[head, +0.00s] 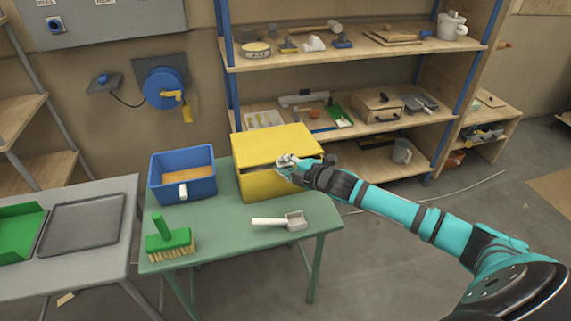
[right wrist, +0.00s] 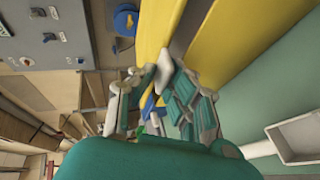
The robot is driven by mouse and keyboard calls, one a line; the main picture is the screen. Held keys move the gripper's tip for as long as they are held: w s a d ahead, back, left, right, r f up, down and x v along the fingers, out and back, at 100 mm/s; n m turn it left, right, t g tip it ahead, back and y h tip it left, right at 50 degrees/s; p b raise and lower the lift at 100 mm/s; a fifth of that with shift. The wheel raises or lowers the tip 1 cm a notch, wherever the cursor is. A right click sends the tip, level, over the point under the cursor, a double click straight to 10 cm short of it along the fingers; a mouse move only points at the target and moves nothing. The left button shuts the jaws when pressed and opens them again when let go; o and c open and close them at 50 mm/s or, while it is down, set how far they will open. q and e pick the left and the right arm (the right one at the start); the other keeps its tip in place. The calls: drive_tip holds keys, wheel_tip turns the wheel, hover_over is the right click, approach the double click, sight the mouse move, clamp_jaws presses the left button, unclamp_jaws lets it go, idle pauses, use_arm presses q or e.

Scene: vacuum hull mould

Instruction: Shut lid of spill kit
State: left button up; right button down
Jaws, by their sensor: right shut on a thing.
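The spill kit is a yellow box (head: 259,187) on the green table, with a yellow lid (head: 272,143) on top. A dark gap shows between lid and box along the front, so the lid stands slightly open. My right gripper (head: 287,163) is at the lid's front edge, shut on it. In the right wrist view, the fingers of the right gripper (right wrist: 165,70) meet at the edge of the lid (right wrist: 152,32), with the box wall (right wrist: 230,38) beyond the gap. The fingers hide part of the edge. My left gripper is not in view.
A blue bin (head: 183,190) stands left of the kit. Loaded shelves (head: 360,55) stand behind. Floor to the right is mostly clear.

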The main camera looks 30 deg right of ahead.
drive_tip(key=c, duration=1.4)
unclamp_jaws()
drive_tip(key=shift+f, duration=0.25)
drive_tip(key=shift+c, duration=0.2)
drive_tip(key=shift+r, duration=0.1)
drive_tip(key=v, duration=1.2)
